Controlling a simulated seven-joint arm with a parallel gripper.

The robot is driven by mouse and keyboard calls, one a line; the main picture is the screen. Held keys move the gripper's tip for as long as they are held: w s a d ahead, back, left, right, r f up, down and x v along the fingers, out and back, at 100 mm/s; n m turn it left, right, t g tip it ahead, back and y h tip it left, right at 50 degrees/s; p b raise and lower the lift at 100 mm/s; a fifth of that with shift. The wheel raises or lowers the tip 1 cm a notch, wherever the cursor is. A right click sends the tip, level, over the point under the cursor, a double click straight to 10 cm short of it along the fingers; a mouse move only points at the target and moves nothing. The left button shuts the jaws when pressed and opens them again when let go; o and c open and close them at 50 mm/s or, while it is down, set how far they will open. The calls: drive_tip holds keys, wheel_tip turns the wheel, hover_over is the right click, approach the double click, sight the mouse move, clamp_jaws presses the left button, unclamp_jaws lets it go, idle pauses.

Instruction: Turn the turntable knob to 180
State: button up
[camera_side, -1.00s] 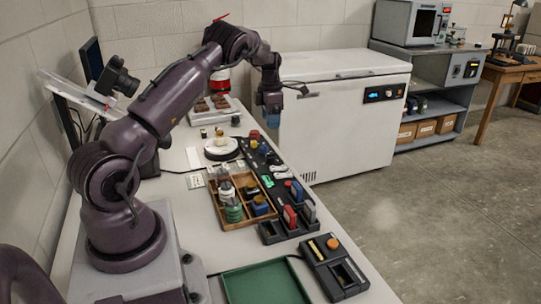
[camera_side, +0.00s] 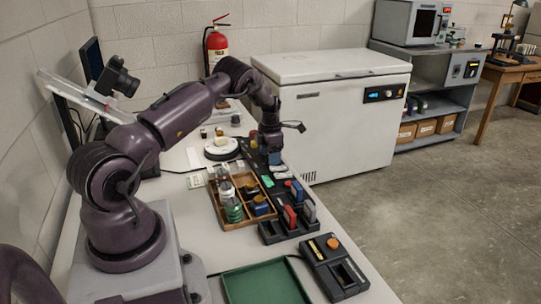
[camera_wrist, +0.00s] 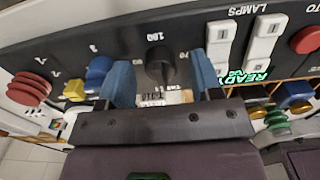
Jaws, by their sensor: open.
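The black turntable knob (camera_wrist: 160,66) shows in the wrist view on the dark control panel (camera_wrist: 130,38), below a printed "180". I cannot clearly read its pointer. My gripper (camera_wrist: 158,80) is open, with one blue finger on each side of the knob; contact is not visible. In the side view my gripper (camera_side: 274,158) is low over the panel (camera_side: 268,178) and hides the knob. The white round turntable (camera_side: 221,149) stands left of the gripper with a small pale object on it.
A wooden tray (camera_side: 238,225) with bottles sits nearer the camera. A white freezer (camera_side: 335,115) stands beyond the table.

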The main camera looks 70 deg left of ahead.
drive_tip(key=shift+f, duration=0.15)
drive_tip(key=c, duration=0.9)
